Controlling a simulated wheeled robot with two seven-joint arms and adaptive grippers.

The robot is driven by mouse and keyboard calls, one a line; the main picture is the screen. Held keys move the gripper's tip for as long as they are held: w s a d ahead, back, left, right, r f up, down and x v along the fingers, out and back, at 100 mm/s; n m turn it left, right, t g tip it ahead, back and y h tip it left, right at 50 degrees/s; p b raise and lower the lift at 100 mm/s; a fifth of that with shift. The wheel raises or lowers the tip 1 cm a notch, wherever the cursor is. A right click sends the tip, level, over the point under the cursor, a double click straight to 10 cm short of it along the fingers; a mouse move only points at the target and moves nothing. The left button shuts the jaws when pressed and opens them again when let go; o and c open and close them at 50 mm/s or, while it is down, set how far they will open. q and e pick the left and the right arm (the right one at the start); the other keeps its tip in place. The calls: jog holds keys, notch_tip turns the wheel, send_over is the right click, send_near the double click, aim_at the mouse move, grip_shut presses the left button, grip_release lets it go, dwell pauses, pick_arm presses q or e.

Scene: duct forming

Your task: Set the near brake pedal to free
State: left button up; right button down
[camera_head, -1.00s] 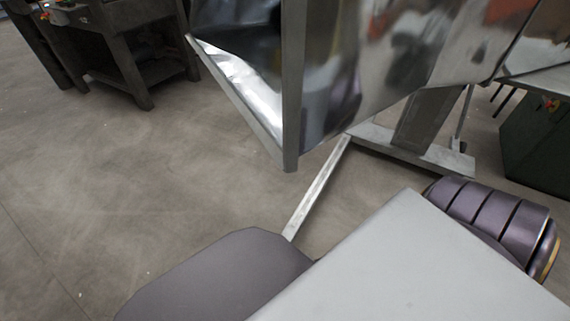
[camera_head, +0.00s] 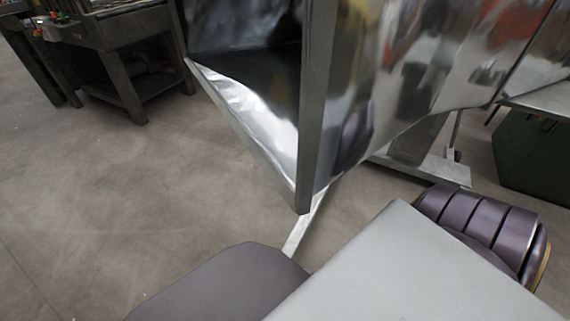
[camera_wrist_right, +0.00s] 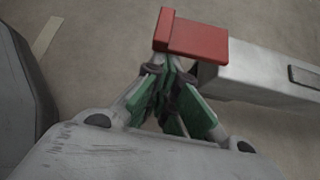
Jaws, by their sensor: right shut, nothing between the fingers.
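The brake pedal (camera_wrist_right: 197,40) is a red block with a raised left end, at the top middle of the right wrist view. It sits at the end of a grey metal bar (camera_wrist_right: 262,72) that runs off to the right. My right gripper (camera_wrist_right: 172,88), with green finger pads, is shut and empty. Its fingertips are just below the pedal in the picture and partly overlap its lower edge; I cannot tell whether they touch. The pedal is not visible in the head view. My left gripper shows in neither view.
A large shiny sheet-metal duct (camera_head: 345,100) fills the upper middle of the head view. A metal floor leg (camera_head: 308,228) and base (camera_head: 430,168) lie beneath it. A dark workbench (camera_head: 115,50) stands at upper left. The floor at left is clear.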

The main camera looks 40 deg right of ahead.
jog(key=shift+w+a+r, duration=0.1)
jog(key=shift+w+r, duration=0.05)
jog(key=shift+r, duration=0.3)
jog(key=shift+r+m+g+y+p, duration=0.3)
jog(key=shift+r+m+y+p, duration=0.4)
jog(key=shift+r+y, duration=0.25)
jog(key=shift+r, duration=0.1)
jog(key=shift+f, duration=0.25)
dwell(0.3)
